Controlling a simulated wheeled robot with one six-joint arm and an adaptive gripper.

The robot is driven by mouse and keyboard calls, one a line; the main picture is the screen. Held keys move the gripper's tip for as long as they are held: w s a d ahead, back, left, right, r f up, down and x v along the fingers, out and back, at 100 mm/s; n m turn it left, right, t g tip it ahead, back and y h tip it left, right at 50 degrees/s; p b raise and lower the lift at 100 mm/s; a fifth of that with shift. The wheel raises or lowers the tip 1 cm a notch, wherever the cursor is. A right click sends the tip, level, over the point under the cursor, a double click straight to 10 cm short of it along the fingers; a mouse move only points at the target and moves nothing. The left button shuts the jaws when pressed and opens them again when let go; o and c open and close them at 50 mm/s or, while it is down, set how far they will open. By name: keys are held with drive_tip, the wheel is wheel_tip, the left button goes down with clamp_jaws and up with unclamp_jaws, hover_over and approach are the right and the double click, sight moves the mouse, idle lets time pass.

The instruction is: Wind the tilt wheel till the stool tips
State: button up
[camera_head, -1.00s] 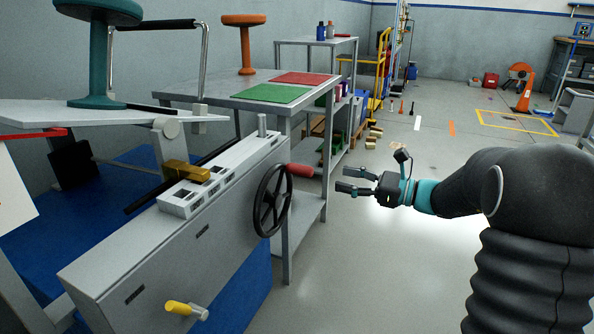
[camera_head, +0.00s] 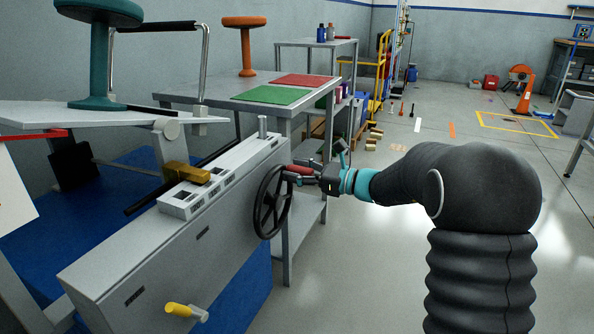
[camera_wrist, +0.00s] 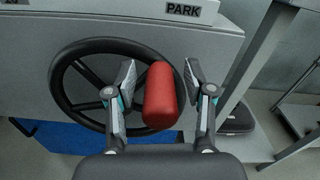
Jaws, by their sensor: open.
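The black tilt wheel (camera_head: 271,202) stands upright on the right end of the grey machine housing (camera_head: 190,235). Its red handle (camera_wrist: 160,97) sticks out from the rim towards the wrist camera. My gripper (camera_head: 300,172) is at the wheel's upper right. In the wrist view my gripper (camera_wrist: 160,88) is open, with one finger on each side of the handle and a gap showing at both sides. The teal stool (camera_head: 100,55) stands upright on the pale tilt platform (camera_head: 60,115) at the upper left.
A yellow-knobbed crank (camera_head: 185,310) sits low on the housing front. A metal table (camera_head: 210,88) with green and red mats stands behind.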

clamp_jaws()
drive_tip(key=shift+w+p, duration=0.1)
drive_tip(key=shift+p, duration=0.2)
drive_tip(key=shift+w+d+f+m+p, duration=0.15)
drive_tip(key=shift+w+m+p, duration=0.2)
drive_tip(key=shift+m+p, duration=0.5)
drive_tip(key=shift+w+d+f+m+p, duration=0.1)
drive_tip(key=shift+w+f+m+p, duration=0.2)
drive_tip(key=shift+f+p, duration=0.2)
unclamp_jaws()
